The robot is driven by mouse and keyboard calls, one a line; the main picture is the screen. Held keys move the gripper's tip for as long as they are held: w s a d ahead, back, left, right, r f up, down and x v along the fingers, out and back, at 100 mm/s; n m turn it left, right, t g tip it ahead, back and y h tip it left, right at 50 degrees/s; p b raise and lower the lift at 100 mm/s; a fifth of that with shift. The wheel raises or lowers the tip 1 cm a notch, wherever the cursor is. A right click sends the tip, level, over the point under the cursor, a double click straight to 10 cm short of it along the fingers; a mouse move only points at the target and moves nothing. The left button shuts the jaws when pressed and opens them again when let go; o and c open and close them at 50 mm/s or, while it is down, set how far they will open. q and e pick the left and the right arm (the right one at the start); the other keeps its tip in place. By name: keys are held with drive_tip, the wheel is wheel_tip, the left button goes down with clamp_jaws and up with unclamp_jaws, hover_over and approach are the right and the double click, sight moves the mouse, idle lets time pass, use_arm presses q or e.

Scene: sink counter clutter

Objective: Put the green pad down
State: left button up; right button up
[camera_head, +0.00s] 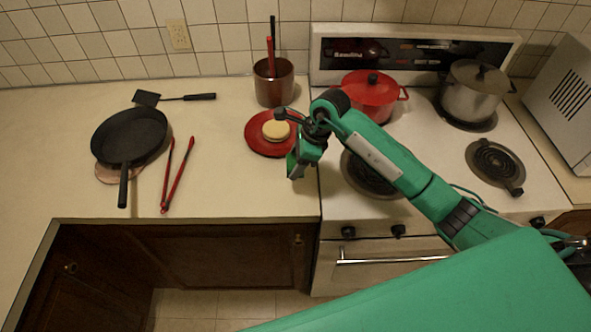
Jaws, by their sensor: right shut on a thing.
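My right gripper (297,163) reaches in from the right and points down over the counter, near the edge beside the stove. It is shut on the green pad (292,165), of which only a small green part shows at the fingers. The gripper and arm hide the rest. The pad appears just in front of the red plate (257,146); I cannot tell whether it touches the counter (230,190). My left gripper is not in view.
A round tan item (276,130) lies on the red plate. A black pan (130,137), red tongs (178,175), a spatula (148,98) and a utensil pot (273,82) stand left and behind. The stove (435,150) holds a red pot (372,97) and a steel pot (474,93). Front middle counter is clear.

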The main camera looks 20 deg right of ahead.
sight(290, 183)
drive_tip(key=shift+f, duration=0.85)
wheel_tip(290, 183, down, 4)
drive_tip(key=shift+r+p, duration=0.1)
drive_tip(key=shift+p, duration=0.7)
drive_tip(key=shift+f, duration=0.3)
drive_tip(key=shift+f, duration=0.1)
drive_tip(key=shift+f+b, duration=0.15)
drive_tip(key=shift+b, duration=0.15)
drive_tip(key=o, duration=0.9)
drive_tip(key=shift+r, duration=0.2)
